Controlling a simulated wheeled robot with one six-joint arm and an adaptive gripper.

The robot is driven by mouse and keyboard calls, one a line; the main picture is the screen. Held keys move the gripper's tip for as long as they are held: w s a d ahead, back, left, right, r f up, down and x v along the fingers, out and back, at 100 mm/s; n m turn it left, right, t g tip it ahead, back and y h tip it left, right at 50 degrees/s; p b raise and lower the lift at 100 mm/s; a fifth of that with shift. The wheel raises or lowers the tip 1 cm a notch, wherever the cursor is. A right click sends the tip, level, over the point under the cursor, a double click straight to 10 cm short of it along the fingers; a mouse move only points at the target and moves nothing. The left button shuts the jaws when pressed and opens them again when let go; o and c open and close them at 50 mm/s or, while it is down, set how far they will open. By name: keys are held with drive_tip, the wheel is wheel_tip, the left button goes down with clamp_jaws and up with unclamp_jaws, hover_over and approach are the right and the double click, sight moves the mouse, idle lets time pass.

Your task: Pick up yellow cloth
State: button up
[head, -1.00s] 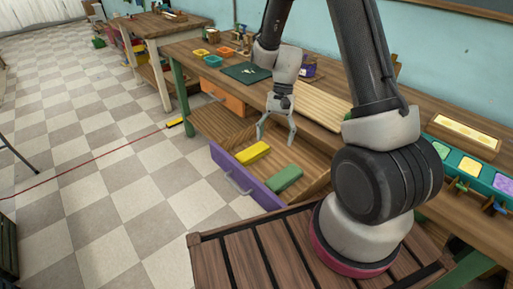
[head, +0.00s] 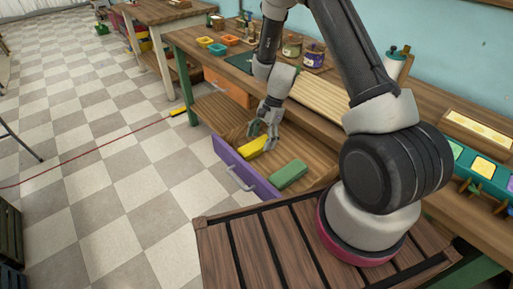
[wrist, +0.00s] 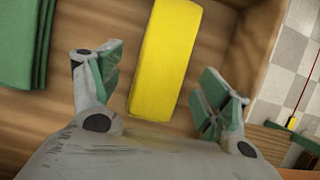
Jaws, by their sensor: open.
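The yellow cloth (head: 251,148) is a folded block lying in the open purple-fronted drawer (head: 236,170). In the wrist view the yellow cloth (wrist: 165,58) stands lengthwise between and ahead of my fingers, with a gap on each side. My gripper (head: 263,139) is low at the drawer, over the cloth's far end, which it partly hides. In the wrist view my gripper (wrist: 160,90) is open and holds nothing. A folded green cloth (head: 288,174) lies in the same drawer, apart from the yellow one; it also shows in the wrist view (wrist: 22,45).
The wooden bench (head: 320,118) rises behind the drawer, carrying a ribbed board, jars and small bins. A slatted wooden surface (head: 260,245) is at the front around my base. The checkered floor (head: 110,185) to the left is largely clear, with a thin red line across it.

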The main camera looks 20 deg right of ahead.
sight(260, 142)
drive_tip(key=shift+x, duration=0.9)
drive_tip(key=shift+r, duration=0.1)
drive_tip(key=c, duration=1)
wheel_tip(260, 142, up, 10)
drive_tip(key=shift+r, duration=0.1)
